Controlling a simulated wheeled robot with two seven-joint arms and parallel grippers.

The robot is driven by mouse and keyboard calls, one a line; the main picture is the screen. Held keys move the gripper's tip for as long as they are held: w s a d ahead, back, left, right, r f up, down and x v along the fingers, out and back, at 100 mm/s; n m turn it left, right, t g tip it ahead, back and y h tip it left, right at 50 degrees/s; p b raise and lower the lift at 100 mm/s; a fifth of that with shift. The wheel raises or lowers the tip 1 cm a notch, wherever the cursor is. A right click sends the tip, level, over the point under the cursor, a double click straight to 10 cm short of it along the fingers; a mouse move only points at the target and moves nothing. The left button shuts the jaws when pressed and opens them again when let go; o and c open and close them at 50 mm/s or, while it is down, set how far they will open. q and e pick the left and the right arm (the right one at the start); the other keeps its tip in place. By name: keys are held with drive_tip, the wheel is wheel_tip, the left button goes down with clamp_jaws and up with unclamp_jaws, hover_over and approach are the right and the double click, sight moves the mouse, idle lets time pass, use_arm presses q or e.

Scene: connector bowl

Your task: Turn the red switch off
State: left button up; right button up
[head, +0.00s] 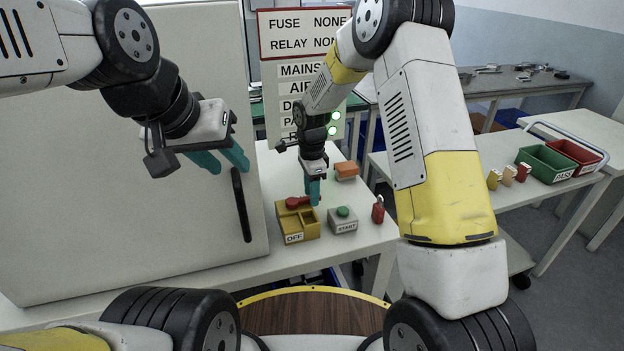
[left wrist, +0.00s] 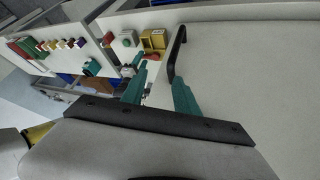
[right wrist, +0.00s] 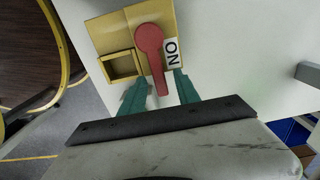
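The red switch lever (head: 297,202) sits on a yellow box (head: 282,222) with an OFF label facing front. In the right wrist view the red lever (right wrist: 149,45) points toward my right gripper, beside an ON label (right wrist: 172,52) on the yellow box (right wrist: 108,30). My right gripper (head: 314,200) is open at the lever's end. Its fingertips (right wrist: 158,86) lie on either side of the lever's tip in that view; contact cannot be told. My left gripper (head: 228,165) is open and empty, in front of the white door panel (head: 120,220).
A black door handle (head: 241,205) is close below my left gripper. A grey START box (head: 343,226) with a green button, a red padlock (head: 378,211) and an orange block (head: 346,170) stand right of the switch. A sign (head: 301,31) with lit green lamps (head: 334,130) stands behind.

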drive_tip(key=shift+f, duration=0.1)
clamp_jaws()
idle(1.4)
